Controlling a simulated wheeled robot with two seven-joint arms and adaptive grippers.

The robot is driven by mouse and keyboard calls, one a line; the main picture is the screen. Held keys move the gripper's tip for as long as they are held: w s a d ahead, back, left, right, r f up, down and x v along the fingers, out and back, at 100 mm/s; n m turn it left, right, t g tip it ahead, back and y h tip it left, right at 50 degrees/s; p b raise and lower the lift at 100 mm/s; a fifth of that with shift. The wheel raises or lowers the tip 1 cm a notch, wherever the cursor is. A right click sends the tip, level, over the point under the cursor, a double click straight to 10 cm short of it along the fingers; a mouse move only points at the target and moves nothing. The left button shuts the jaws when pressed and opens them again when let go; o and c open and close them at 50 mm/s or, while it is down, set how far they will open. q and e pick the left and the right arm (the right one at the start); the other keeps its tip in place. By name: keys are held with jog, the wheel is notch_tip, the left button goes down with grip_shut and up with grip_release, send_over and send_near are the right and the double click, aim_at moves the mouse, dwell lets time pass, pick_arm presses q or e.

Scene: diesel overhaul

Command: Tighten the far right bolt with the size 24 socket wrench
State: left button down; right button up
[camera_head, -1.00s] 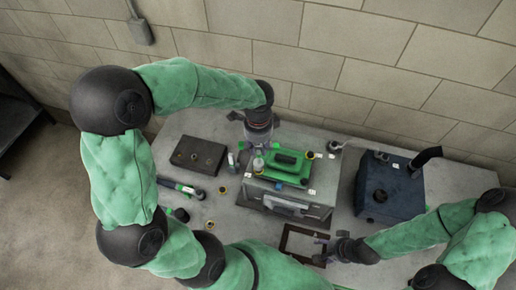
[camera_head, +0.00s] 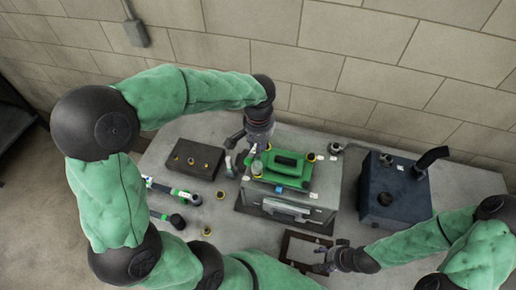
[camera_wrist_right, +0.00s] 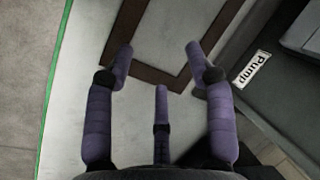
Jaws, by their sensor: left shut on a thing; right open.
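A grey engine block (camera_head: 325,185) with a green cover (camera_head: 287,165) stands mid-table. A yellow-ringed black bolt (camera_head: 310,158) is at its back right corner. My left gripper (camera_head: 246,148) is shut at the block's back left, on what looks like a socket wrench with a green band, mostly hidden by the fingers. A small grey upright piece (camera_head: 257,168) is just below it; I cannot tell whether it is part of the tool. My right gripper (camera_head: 328,262) is open and empty at the front; its spread fingers (camera_wrist_right: 160,75) show in the right wrist view.
A brown frame (camera_head: 287,245) lies before the block, also in the right wrist view (camera_wrist_right: 150,72). A dark blue pump (camera_head: 395,190) stands right. A dark box (camera_head: 194,158) and two wrenches (camera_head: 182,194) (camera_head: 175,220) lie left. A wall is behind.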

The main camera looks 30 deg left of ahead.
pick_arm(q)
jog(key=n+b, duration=0.1)
jog(key=n, duration=0.3)
jog(key=shift+w+n, duration=0.1)
jog(key=shift+n, duration=0.2)
pick_arm(e)
jog(key=shift+f, duration=0.7)
pick_arm(q)
jog(key=n, duration=0.3)
jog(key=shift+d+n+b, duration=0.1)
jog(key=shift+n+b, duration=0.2)
jog(key=shift+b, duration=0.1)
pick_arm(e)
jog(key=shift+f, duration=0.35)
